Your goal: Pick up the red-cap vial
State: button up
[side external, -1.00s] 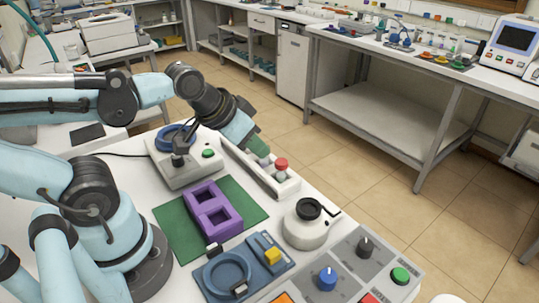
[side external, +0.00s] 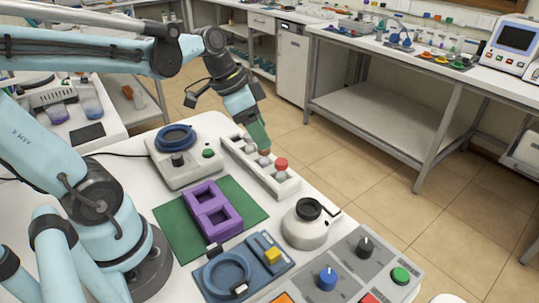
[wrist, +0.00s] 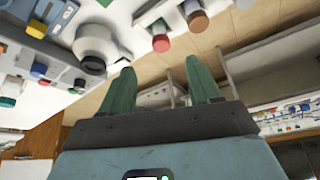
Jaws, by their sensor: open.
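The red-cap vial (side external: 281,165) stands upright in the near part of a white rack (side external: 286,186). A brown-capped vial (side external: 264,154) stands beside it, partly hidden by my gripper (side external: 262,147) in the side view. In the wrist view, the red cap (wrist: 161,43) is just beyond the fingertips, with the brown cap (wrist: 198,20) to its right. My gripper (wrist: 160,66) has its two green fingers apart, with nothing between them. The gripper is above the rack, closer to the brown cap than the red one in the side view.
A white pot with a black top (side external: 305,224) stands close to the rack's near end. A purple holder (side external: 240,212) on a green mat (side external: 168,232) and a device with a blue ring (side external: 186,165) are left of the rack. The floor lies beyond the table edge.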

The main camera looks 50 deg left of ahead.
aim_at(280, 161)
jog(key=shift+m+h, duration=0.4)
jog(key=shift+m, duration=0.4)
jog(key=shift+w+a+x, duration=0.1)
jog(key=shift+a+x, duration=0.05)
jog(key=shift+x, duration=2.85)
jog(key=shift+w+a+x, duration=0.1)
jog(key=shift+a+x, duration=0.1)
jog(key=shift+x, duration=2.85)
jog(key=c, duration=1.1)
jog(key=shift+r, duration=0.15)
